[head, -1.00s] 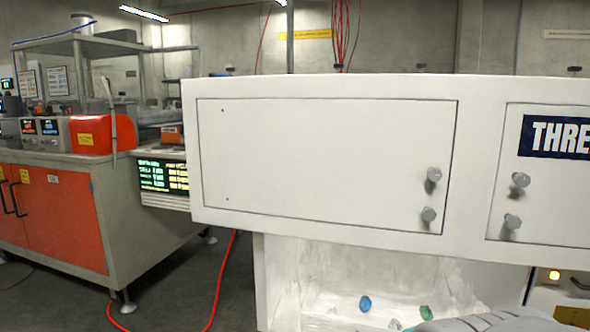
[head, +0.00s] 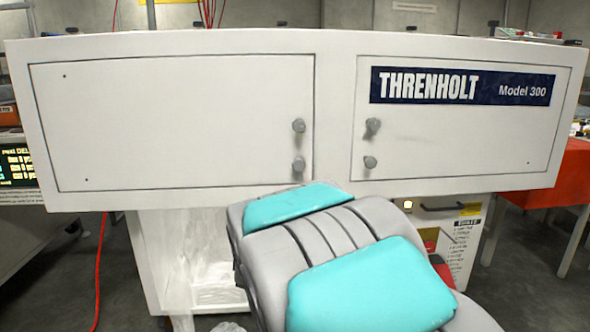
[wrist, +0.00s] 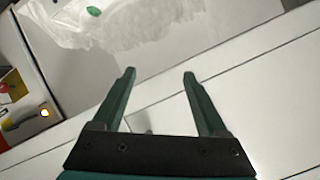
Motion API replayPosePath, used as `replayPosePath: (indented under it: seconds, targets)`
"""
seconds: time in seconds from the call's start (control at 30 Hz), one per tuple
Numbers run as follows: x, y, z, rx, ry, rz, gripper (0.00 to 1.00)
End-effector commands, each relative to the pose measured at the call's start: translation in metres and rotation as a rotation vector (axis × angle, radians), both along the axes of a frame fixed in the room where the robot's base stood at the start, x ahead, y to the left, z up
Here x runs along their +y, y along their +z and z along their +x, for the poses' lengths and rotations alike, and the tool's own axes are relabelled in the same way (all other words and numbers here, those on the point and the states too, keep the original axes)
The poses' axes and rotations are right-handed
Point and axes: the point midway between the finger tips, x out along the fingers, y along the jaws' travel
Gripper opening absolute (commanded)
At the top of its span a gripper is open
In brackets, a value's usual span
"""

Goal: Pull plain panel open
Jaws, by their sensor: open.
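The plain panel (head: 180,120) is the white, unlabelled left door of the cabinet front. It looks flush in its frame. Two grey knobs, an upper one (head: 298,125) and a lower one (head: 298,164), stand at its right edge. My arm, grey with teal pads, rises in front of the cabinet just below the knobs and hides my gripper in the head view. In the wrist view my gripper (wrist: 160,78) is open and empty, its dark green fingers over the white cabinet front. A small grey shape shows low between the fingers; I cannot tell if it is a knob.
The labelled right door (head: 460,150) has two knobs at its left edge. Below the front is an open white bay (head: 205,265) with crumpled clear film, and a green scrap (wrist: 93,10) shows in the wrist view. A red hose (head: 100,270) lies at left.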

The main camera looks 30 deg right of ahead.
Motion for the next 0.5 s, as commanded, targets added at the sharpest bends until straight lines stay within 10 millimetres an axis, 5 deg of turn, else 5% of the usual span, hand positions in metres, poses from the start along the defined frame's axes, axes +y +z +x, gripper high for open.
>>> replayPosePath:
  seconds: [0.2, 0.5]
  targets:
    - [-0.071, 0.047, 0.042, -0.355, -0.205, -0.04, 0.76]
    - [-0.124, 0.097, 0.043, -0.687, -0.356, -0.114, 0.76]
